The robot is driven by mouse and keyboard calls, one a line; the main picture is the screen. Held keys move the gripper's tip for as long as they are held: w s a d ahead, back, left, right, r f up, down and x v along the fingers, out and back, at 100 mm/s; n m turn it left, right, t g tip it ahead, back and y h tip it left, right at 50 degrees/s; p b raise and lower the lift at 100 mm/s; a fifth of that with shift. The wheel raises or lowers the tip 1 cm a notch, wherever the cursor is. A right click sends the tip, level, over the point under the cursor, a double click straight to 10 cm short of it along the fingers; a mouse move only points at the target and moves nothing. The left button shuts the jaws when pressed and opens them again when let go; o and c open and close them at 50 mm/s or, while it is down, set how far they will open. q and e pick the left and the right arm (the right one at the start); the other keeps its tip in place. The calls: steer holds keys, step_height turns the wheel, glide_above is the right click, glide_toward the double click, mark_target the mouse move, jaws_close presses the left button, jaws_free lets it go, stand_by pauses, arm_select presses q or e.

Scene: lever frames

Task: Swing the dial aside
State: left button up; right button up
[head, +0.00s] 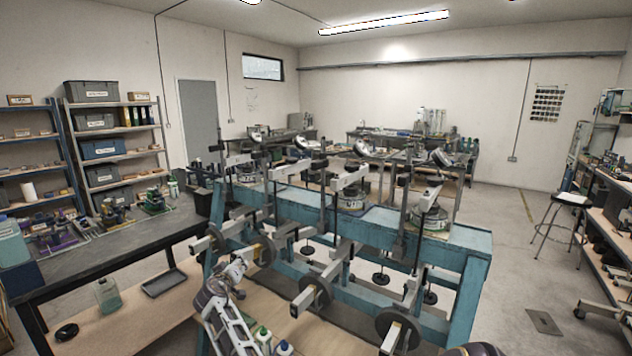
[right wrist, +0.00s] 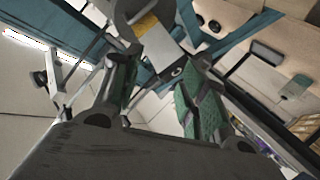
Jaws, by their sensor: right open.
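Several grey round dials, each with a yellow patch, hang on pale lever arms along the front of a teal frame (head: 465,240). In the head view they include a left dial (head: 265,249), a middle dial (head: 318,289) and a right dial (head: 404,330). My right gripper (head: 241,266) appears close beside the left dial, its fingertips hard to make out. In the right wrist view, the green-padded fingers of my right gripper (right wrist: 160,82) are apart. A grey dial (right wrist: 125,14) and a pale bar are just beyond them; contact cannot be told. My left gripper is out of view.
A dark-topped workbench (head: 120,235) stands left of the frame, with a tray (head: 164,283) and a bottle (head: 108,295) on its lower shelf. Levers and posts crowd the frame. A stool (head: 572,200) stands at the right, with open floor between it and the frame.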

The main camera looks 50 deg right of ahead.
steer(key=s+d+r+m+g+h, duration=0.1)
steer(key=s+d+r+m, duration=0.15)
steer(key=r, duration=0.45)
steer(key=s+d+r+m+g+h, duration=0.1)
steer(key=d+r+m+h, duration=0.15)
steer(key=r, duration=0.45)
steer(key=s+d+r+m+g+h, duration=0.1)
steer(key=s+d+r, duration=0.15)
steer(key=r, duration=0.45)
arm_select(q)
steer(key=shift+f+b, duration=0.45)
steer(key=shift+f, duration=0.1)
arm_select(e)
steer(key=s+d+r+m+g+h, duration=0.1)
steer(key=s+d+r+m+g, duration=0.1)
steer(key=s+r, duration=0.3)
steer(key=s+d+r+m+g+h, duration=0.1)
steer(key=s+d+r+m+g, duration=0.2)
steer(key=s+r+m, duration=0.2)
step_height(320, 180, up, 3)
steer(key=shift+s+r, duration=0.1)
steer(key=shift+s, duration=0.15)
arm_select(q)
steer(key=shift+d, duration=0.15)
arm_select(e)
steer(key=shift+d, duration=0.1)
